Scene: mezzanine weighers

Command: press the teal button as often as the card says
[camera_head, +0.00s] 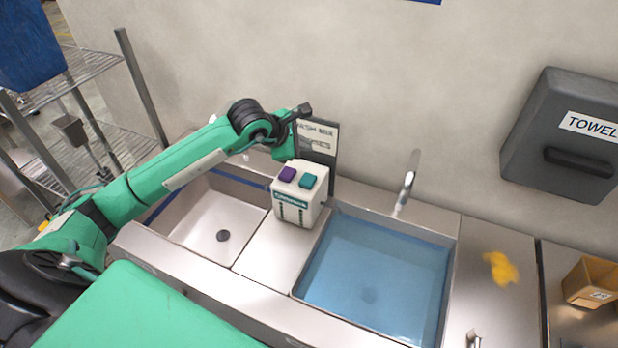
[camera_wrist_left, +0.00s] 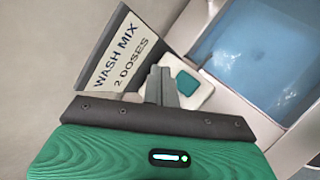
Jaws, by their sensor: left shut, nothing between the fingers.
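A white dispenser box (camera_head: 292,212) stands on the steel ledge between the two basins. Its top has a purple button (camera_head: 287,174) on the left and a teal button (camera_head: 308,181) on the right. The teal button also shows in the left wrist view (camera_wrist_left: 187,82). A card (camera_head: 318,138) stands behind the box; in the left wrist view the card (camera_wrist_left: 119,55) reads "WASH MIX 2 DOSES". My left gripper (camera_head: 304,110) is shut and empty, above and behind the box, in front of the card. The purple button is hidden in the left wrist view. My right gripper is not in view.
An empty basin (camera_head: 185,232) lies left of the box and a water-filled basin (camera_head: 440,262) right of it, with a tap (camera_head: 407,180) behind. A towel dispenser (camera_head: 530,130) hangs on the wall. A yellow cloth-like patch (camera_head: 500,268) and a tan box (camera_head: 590,284) are at right.

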